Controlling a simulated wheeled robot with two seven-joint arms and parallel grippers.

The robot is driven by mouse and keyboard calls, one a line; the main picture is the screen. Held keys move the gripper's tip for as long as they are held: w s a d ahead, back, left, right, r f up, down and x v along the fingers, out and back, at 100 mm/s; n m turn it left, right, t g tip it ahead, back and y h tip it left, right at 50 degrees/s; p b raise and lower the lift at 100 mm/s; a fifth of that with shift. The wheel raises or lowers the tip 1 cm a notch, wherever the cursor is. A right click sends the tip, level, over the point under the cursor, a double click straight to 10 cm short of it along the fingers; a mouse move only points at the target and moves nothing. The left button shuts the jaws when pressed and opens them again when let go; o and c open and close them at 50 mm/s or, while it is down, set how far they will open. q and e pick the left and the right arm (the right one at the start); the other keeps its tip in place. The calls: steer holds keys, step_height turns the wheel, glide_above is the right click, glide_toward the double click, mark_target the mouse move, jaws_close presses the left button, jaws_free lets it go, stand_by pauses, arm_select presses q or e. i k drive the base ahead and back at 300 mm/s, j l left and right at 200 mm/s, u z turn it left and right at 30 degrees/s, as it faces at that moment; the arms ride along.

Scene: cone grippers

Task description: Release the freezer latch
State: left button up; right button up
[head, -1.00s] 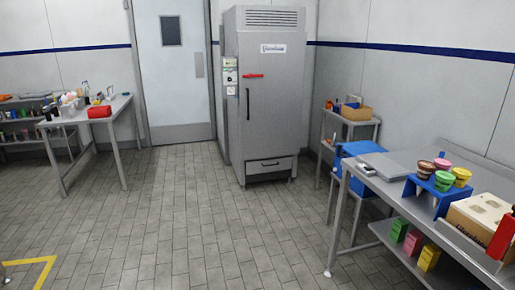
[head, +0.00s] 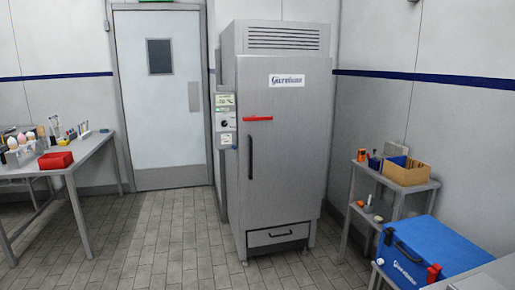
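The freezer (head: 288,185) is a tall grey steel cabinet standing ahead, near the middle of the head view. Its door is shut. The red latch (head: 257,118) is a horizontal bar at the upper left of the door. A black vertical handle (head: 250,157) sits below the latch. A control panel (head: 226,122) with a dial is on the left side of the cabinet. Neither of my grippers shows in the view, and nothing covers the latch.
Open tiled floor (head: 165,240) lies before the freezer. A steel table (head: 88,158) with a red bin (head: 55,161) stands left. A small shelf stand (head: 398,192) and a blue cool box (head: 440,248) stand right. A steel table corner (head: 480,284) shows at bottom right.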

mark_target(253, 117)
steer(key=i, duration=0.9)
steer(key=i+l, duration=0.2)
steer(key=i, duration=0.3)
steer(key=i+l, duration=0.2)
steer(key=i, duration=0.35)
steer(key=i+l, duration=0.2)
steer(key=i, duration=0.3)
steer(key=i+l, duration=0.2)
steer(key=i, duration=0.3)
steer(key=i+l, duration=0.2)
steer(key=i, duration=0.35)
steer(key=z, duration=0.05)
